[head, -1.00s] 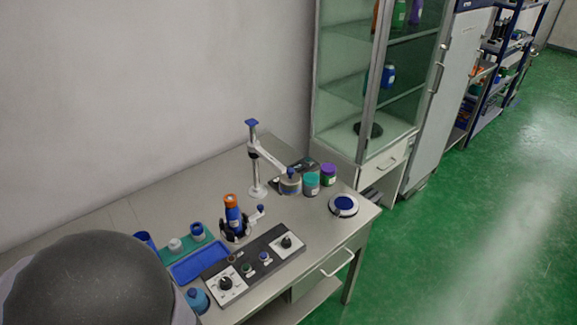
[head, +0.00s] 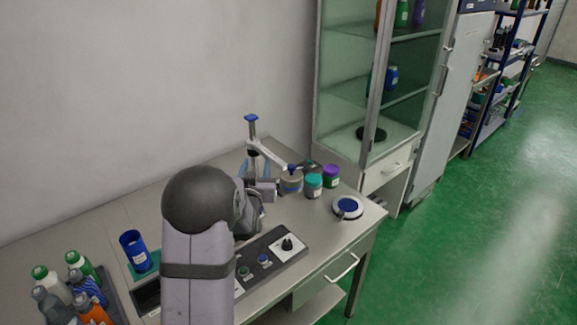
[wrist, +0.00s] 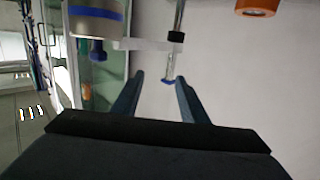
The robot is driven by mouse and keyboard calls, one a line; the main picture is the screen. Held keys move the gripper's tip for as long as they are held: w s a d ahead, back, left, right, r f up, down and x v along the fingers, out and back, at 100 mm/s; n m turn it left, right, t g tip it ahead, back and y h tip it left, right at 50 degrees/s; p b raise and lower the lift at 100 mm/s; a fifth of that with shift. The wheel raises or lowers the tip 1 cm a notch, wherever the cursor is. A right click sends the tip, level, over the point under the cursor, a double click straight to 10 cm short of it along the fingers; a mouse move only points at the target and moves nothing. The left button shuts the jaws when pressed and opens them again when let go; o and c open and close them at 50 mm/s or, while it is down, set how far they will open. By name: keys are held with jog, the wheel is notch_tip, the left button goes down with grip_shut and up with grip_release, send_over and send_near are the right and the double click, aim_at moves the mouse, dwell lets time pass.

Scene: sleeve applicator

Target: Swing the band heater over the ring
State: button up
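The band heater (head: 291,184), a short cylinder with a blue band and a blue knob, hangs at the end of a white swing arm (head: 268,155) on a blue-topped post. In the wrist view, which looks upside down, the heater (wrist: 97,18) is at upper left, its knob (wrist: 97,50) below it, and the post (wrist: 177,40) is near the middle. My gripper (wrist: 159,80) is open and empty, apart from the knob. In the head view my gripper (head: 270,189) is just left of the heater. An orange cap (wrist: 257,6) shows at the wrist view's top edge. I cannot make out the ring; my arm covers the bottle stand.
Teal-lidded (head: 313,185) and purple-lidded (head: 331,175) jars stand close right of the heater. A round white-and-blue device (head: 347,207) is near the table's right end. A control panel (head: 270,257) lies in front, a blue cup (head: 135,250) at left.

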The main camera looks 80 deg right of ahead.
aim_at(291, 168)
jog(key=shift+m+g+h, duration=0.5)
jog(key=shift+g, duration=0.4)
jog(key=s, duration=0.3)
jog(key=s+f, duration=0.1)
jog(key=s, duration=0.2)
jog(key=s+f, duration=0.1)
jog(key=s, duration=0.3)
jog(key=shift+d+f, duration=0.1)
jog(key=shift+d, duration=0.2)
jog(key=shift+d+p, duration=1.25)
jog(key=shift+d, duration=1.35)
jog(key=shift+d+p, duration=0.35)
jog(key=shift+d, duration=0.75)
grip_shut()
